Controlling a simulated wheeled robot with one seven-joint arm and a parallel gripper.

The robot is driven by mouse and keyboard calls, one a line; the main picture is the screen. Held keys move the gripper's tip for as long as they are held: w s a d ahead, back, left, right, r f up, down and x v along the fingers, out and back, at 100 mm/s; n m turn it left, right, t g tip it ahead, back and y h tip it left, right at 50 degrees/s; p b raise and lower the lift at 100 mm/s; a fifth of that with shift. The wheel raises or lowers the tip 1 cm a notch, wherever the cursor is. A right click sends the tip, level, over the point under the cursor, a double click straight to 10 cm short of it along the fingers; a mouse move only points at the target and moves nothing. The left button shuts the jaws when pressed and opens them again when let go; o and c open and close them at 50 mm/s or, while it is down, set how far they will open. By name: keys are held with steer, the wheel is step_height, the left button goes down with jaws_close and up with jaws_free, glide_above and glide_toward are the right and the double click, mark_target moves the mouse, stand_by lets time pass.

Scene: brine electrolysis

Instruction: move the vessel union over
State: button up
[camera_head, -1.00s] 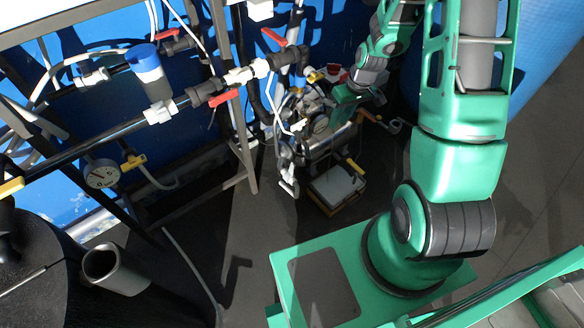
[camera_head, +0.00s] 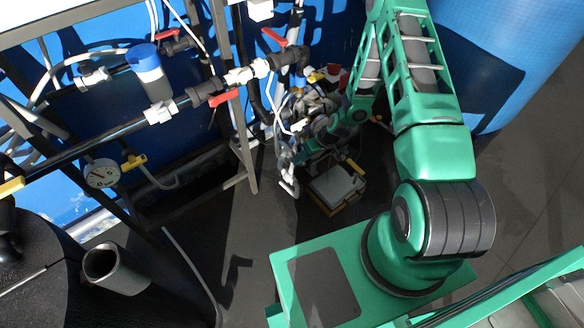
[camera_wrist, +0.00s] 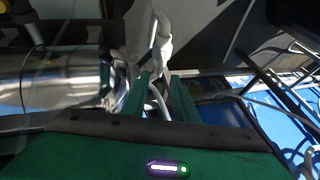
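I cannot single out the vessel union with certainty. A shiny steel cylinder (camera_wrist: 50,82), likely the vessel, lies at the left in the wrist view, with its rounded end close to my gripper. My gripper (camera_wrist: 160,80) shows there with two green fingers apart. A pale fitting (camera_wrist: 161,42) stands just beyond the fingertips, and a thin pale hose shows in the gap between them. In the head view, my gripper is among the crowded fittings at centre, its fingertips hidden. A white fitting (camera_head: 289,187) hangs just below this cluster.
A pipe rack with red-handled valves (camera_head: 223,97), a blue-capped filter (camera_head: 150,70) and a gauge (camera_head: 101,173) fills the left. A small tray-like box (camera_head: 337,186) sits on the floor below the cluster. A large blue tank (camera_head: 500,55) stands right. Dark floor between is open.

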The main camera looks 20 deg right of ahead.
mark_target(293, 167)
steer(key=x, duration=0.9)
jaws_close()
stand_by(1.3)
